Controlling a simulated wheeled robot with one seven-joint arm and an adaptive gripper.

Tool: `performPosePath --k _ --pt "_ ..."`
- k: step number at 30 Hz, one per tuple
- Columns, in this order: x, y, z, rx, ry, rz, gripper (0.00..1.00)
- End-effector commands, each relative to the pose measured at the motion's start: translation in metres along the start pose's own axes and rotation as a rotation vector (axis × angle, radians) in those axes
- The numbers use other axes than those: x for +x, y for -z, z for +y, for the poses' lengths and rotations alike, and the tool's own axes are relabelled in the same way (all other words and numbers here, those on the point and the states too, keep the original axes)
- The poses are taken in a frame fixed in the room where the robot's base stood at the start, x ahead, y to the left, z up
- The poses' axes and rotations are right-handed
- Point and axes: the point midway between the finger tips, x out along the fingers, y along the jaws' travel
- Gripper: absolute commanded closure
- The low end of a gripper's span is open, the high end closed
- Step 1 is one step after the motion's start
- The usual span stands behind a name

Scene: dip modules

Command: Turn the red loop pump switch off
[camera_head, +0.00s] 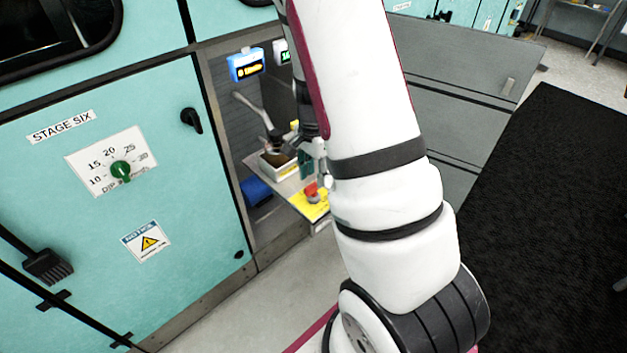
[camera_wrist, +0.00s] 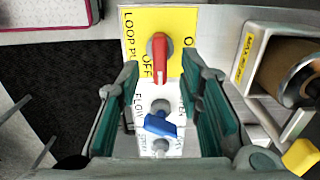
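The red loop pump switch (camera_wrist: 160,57) sits on a yellow plate (camera_wrist: 183,20) in the wrist view. Its handle runs up and down in that picture. "OFF" is printed just left of the handle. Another label at the right is partly hidden by a finger. My gripper (camera_wrist: 160,72) is open, with one teal-padded finger on each side of the handle and visible gaps between. Nothing is held. In the head view the red switch (camera_head: 311,190) and yellow plate (camera_head: 312,210) show below my gripper (camera_head: 308,160), inside the open bay.
A blue valve handle (camera_wrist: 160,124) sits on a white plate below the red switch. A metal-framed cylinder (camera_wrist: 285,70) stands close at the right. The teal cabinet (camera_head: 90,220) with a green dial is left of the bay; an open grey door (camera_head: 460,70) is at the right.

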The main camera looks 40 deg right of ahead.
Motion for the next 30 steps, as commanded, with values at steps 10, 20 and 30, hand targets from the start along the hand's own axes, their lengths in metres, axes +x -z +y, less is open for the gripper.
performPosePath --k 10,20,30 --pt "-0.069 0.0 -0.001 -0.001 0.004 0.001 0.67" --pt "-0.09 0.0 0.0 0.001 0.001 0.0 0.67" --pt "-0.089 0.0 0.0 0.001 0.0 0.0 0.67"
